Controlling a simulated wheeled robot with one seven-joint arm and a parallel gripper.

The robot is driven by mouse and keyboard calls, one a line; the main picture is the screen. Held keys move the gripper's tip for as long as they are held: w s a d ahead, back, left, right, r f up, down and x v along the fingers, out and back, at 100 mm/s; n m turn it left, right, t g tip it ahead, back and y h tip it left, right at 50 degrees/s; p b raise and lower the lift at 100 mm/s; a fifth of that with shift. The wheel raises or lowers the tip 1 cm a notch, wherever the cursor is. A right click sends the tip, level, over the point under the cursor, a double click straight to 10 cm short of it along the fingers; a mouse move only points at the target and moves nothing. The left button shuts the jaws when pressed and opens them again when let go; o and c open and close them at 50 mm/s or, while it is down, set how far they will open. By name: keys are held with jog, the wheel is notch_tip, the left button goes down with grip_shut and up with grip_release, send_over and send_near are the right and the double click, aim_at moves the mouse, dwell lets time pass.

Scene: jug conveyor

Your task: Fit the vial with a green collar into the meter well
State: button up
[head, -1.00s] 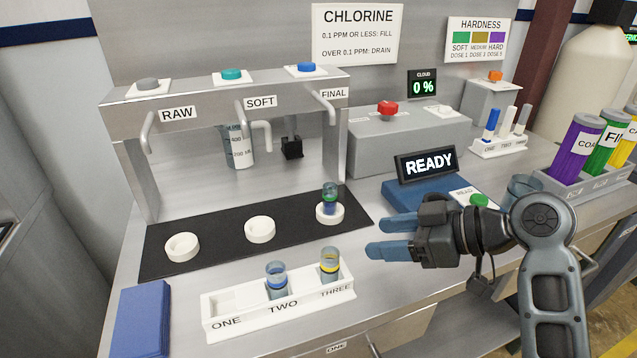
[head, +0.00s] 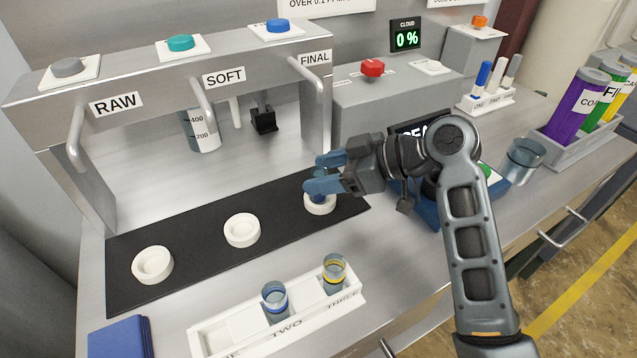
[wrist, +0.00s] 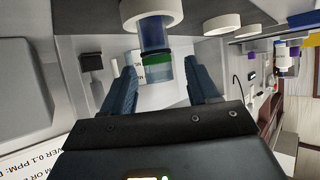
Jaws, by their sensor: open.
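The vial with a green collar (wrist: 155,38) stands in the white ring seat (head: 320,206) below the FINAL spout. In the wrist view the picture is turned over, so the vial hangs from its ring at the top. My gripper (head: 316,174) is open, its two blue fingers at the vial in the head view. In the wrist view its fingertips (wrist: 162,68) lie to either side of the green collar, with gaps visible; it is not gripped. The blue meter (head: 428,214) is right of my gripper. My arm covers much of it and its display, and I cannot see its well.
A white rack (head: 235,332) in front holds a blue-collared vial (head: 275,303) and a yellow-collared vial (head: 334,274). The dispenser frame (head: 205,75) stands behind. Two empty rings (head: 242,230) are left on the black mat (head: 200,220). An empty beaker (head: 523,160) stands right.

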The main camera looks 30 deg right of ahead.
jog(key=shift+x, duration=1.5)
jog(key=shift+r, duration=0.1)
grip_shut()
